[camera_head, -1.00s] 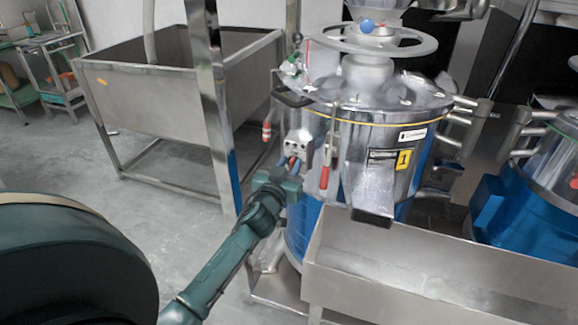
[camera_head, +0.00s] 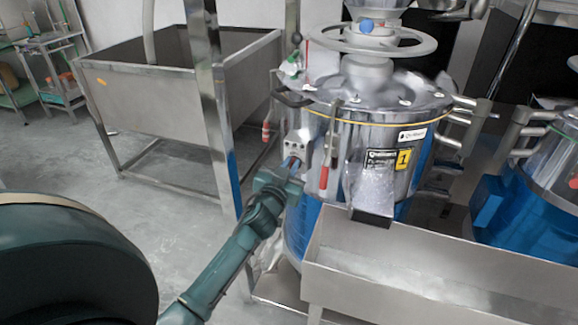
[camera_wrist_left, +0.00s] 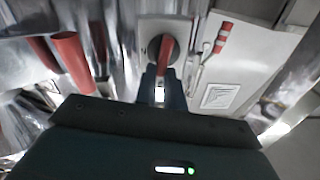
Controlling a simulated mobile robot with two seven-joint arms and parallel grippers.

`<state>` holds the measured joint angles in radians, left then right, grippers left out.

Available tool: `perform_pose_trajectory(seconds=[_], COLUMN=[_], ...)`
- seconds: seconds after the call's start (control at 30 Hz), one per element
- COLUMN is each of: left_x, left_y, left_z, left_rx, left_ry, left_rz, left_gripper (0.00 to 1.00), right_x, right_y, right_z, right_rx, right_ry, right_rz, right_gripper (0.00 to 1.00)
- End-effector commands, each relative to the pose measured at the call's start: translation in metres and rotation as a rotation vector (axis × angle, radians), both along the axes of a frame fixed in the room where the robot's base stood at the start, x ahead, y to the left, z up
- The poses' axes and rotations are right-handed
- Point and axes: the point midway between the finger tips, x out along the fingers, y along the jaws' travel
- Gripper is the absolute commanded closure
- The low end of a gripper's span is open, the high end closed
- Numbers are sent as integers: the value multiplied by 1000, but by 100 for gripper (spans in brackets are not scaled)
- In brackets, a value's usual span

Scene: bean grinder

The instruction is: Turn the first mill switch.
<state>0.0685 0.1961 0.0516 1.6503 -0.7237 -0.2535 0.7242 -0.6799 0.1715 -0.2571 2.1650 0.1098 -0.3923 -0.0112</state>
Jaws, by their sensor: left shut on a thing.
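The first mill is the steel machine (camera_head: 385,125) with the yellow "1" label (camera_head: 403,159) in the head view. Its switch box (camera_head: 297,145) is on the left of its front. In the left wrist view, the switch (camera_wrist_left: 166,52) is a dark round dial with a red handle on a light plate. My left gripper (camera_head: 290,165) is at the switch, its fingers shut on the handle; in the left wrist view, the fingers (camera_wrist_left: 160,84) reach up to the dial's lower part. The fingers hide part of the handle. My right gripper is not in view.
A red-handled lever (camera_head: 324,178) hangs close to the right of the left gripper. A steel trough (camera_head: 400,262) stands in front of the mill. A second mill (camera_head: 535,200) is at right. A steel tank (camera_head: 150,95) stands at left, with open floor before it.

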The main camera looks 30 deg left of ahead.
Motion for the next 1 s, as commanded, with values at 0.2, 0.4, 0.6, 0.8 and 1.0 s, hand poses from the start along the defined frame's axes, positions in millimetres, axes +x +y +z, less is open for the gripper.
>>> perform_pose_trajectory(seconds=[0.2,0.4,0.6,0.8,1.0], left_x=[1,2,2,3,3], left_y=[-4,-8,-10,-13,-15], left_z=[-2,-4,-6,-9,-13], left_rx=[190,376,562,747,932], left_ry=[47,92,136,181,225], left_rz=[0,-1,-1,-1,-2], left_gripper=[100,100,100,100,100], right_x=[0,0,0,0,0], right_y=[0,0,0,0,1], right_z=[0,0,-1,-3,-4], right_rx=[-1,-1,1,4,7], right_ry=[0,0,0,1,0], right_rz=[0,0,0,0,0], right_gripper=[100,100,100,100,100])
